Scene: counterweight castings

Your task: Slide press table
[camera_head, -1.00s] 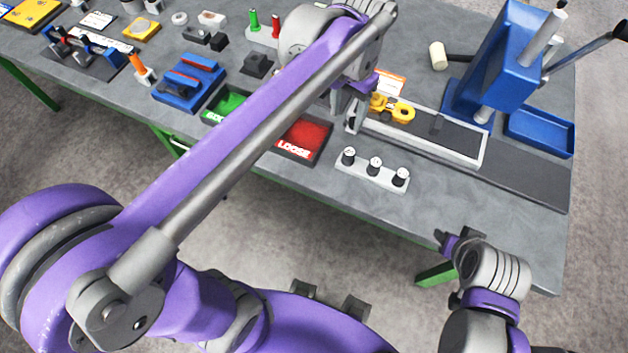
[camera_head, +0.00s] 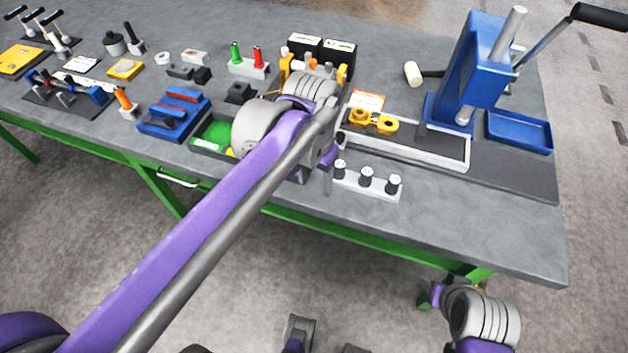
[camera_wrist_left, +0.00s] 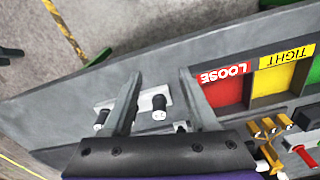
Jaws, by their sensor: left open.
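The press table (camera_head: 455,160) is a long dark slide with a pale rim, running left from under the blue press (camera_head: 483,65). A yellow casting (camera_head: 373,121) with round holes lies toward its left end. My left gripper (camera_head: 328,178) is near the front edge of the workbench, at the left end of a white block with black pins (camera_head: 367,184). In the left wrist view its two fingers (camera_wrist_left: 160,80) are apart, with a pin and part of the white block visible between them. The slide's left end is partly hidden by my arm. My right gripper (camera_head: 428,293) hangs low in front of the bench, its jaws unclear.
The press has a long black-handled lever (camera_head: 600,15) and a blue tray (camera_head: 520,132) to its right. A mallet (camera_head: 413,73) lies behind the slide. The red LOOSE bin (camera_wrist_left: 226,88) and yellow TIGHT bin (camera_wrist_left: 275,80) are beside the left gripper. The bench's front right is clear.

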